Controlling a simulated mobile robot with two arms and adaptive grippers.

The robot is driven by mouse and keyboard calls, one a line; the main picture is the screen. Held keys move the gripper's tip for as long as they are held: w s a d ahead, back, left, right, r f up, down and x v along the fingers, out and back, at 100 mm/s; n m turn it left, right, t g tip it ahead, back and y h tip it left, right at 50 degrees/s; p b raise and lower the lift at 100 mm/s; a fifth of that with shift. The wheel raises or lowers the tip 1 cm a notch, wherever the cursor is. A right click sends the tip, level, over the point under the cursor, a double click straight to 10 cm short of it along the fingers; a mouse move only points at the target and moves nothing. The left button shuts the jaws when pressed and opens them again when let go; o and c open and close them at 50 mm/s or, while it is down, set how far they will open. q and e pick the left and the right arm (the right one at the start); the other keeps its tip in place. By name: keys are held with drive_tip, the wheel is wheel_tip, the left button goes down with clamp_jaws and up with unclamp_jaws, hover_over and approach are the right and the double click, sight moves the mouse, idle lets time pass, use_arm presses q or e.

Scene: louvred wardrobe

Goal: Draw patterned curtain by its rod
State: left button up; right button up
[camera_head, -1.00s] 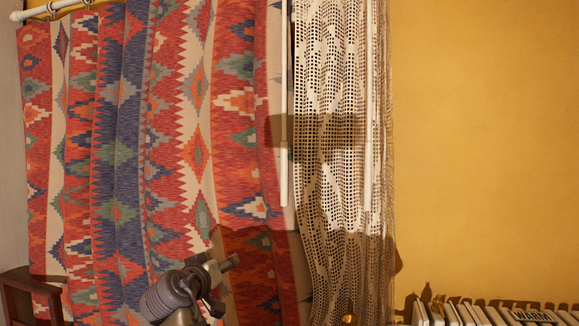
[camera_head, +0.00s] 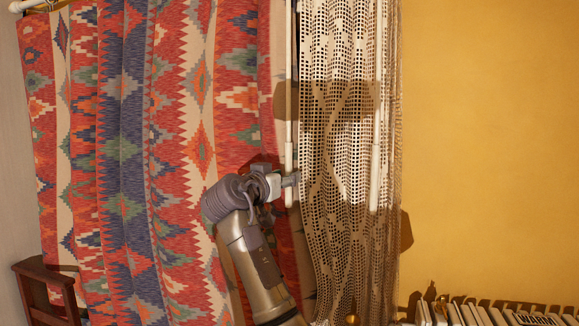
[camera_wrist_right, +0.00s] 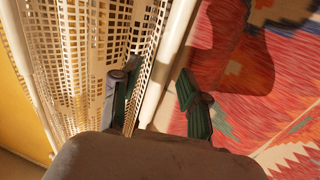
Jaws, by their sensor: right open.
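The patterned curtain (camera_head: 120,150), red, blue, green and cream, hangs on the left in the head view and fills the right of the right wrist view (camera_wrist_right: 265,95). A thin white rod (camera_head: 289,120) hangs down along its right edge. My right gripper (camera_head: 289,186) is open at the rod's lower end. In the right wrist view the rod (camera_wrist_right: 172,50) runs down between the two dark fingers (camera_wrist_right: 158,88); I cannot tell whether they touch it. My left gripper is not in view.
A cream lace curtain (camera_head: 335,150) hangs just right of the rod, with another white rod (camera_head: 376,150) on it. A dark wooden piece of furniture (camera_head: 40,292) stands at lower left. A white radiator (camera_head: 490,313) marked WARM is at lower right. The yellow wall (camera_head: 490,150) is bare.

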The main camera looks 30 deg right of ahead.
drive_tip(key=shift+p+x, duration=0.4)
drive_tip(key=shift+x, duration=1)
drive_tip(key=shift+c, duration=0.3)
clamp_jaws()
